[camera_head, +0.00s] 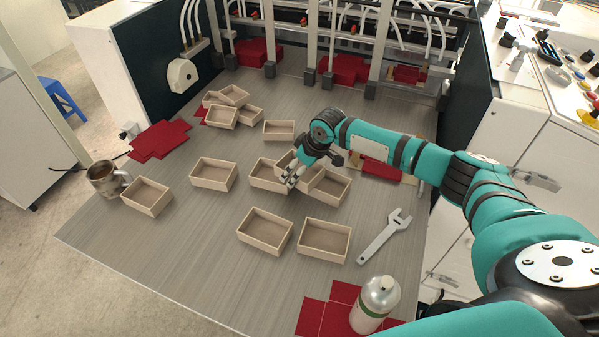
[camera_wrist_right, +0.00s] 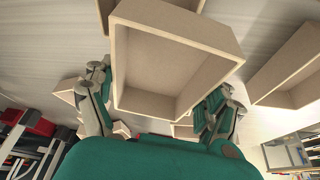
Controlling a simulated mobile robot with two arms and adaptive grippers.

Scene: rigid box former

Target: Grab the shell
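The shells are small open-topped beige boxes. Several lie on the grey table, with a cluster at its middle: one on the left (camera_head: 267,175), one on the right (camera_head: 329,188) and one behind, partly hidden by my right gripper (camera_head: 292,180). The gripper points down over this cluster. In the right wrist view, one shell (camera_wrist_right: 165,60) lies between the two spread fingers of the right gripper (camera_wrist_right: 160,92), its open side facing the camera. I cannot tell whether the fingers touch its walls. My left gripper is not in view.
Two shells (camera_head: 265,232) (camera_head: 325,240) lie in front of the cluster. A wrench (camera_head: 383,238) and a bottle (camera_head: 375,303) on red sheet (camera_head: 313,317) are at the right front. A metal mug (camera_head: 104,180) stands at the left edge. The left front table is clear.

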